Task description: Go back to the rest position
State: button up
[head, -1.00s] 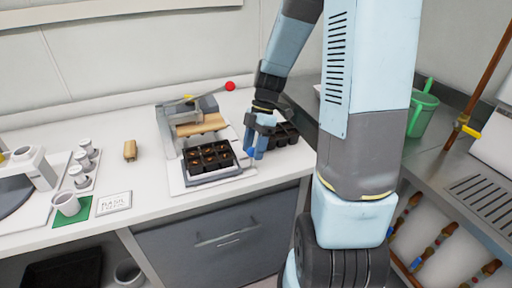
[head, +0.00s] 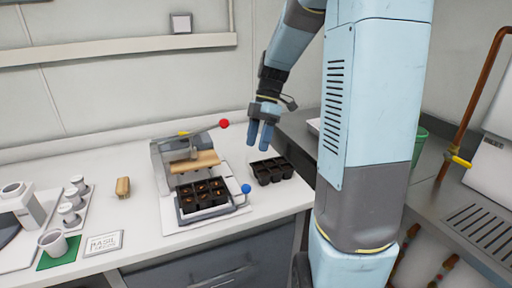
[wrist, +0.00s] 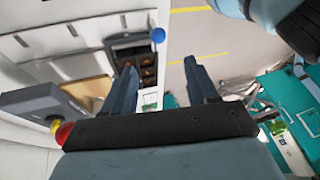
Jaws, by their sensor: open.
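My gripper (head: 262,135) is raised above the white counter, a little above and behind the empty black cell tray. Its two blue fingers point down and are apart, with nothing between them. In the wrist view my gripper (wrist: 163,85) also shows parted fingers with an empty gap. My upper arm rises at the right of the head view and hides part of the counter behind it.
A press (head: 172,168) with a red-knobbed lever and a blue knob (head: 246,188) holds a soil-filled cell tray (head: 203,197). The black cell tray (head: 270,171) stands to its right. A wooden block (head: 123,187), cups (head: 53,243) and a label card (head: 103,243) lie left.

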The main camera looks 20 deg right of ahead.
dwell(0.4)
jog(key=s+a+r+m+t+h, duration=0.1)
jog(key=s+r+m+t, duration=0.3)
jog(key=s+m, duration=0.5)
jog(key=s+a+r+m+t+h, duration=0.2)
jog(key=s+r+m+t+h, duration=0.1)
jog(key=s+m, duration=0.6)
notch_tip(320, 180, up, 2)
jog(key=shift+a+r+m+t, duration=0.15)
jog(key=shift+a+m+t, duration=0.1)
jog(key=shift+m+t, duration=0.6)
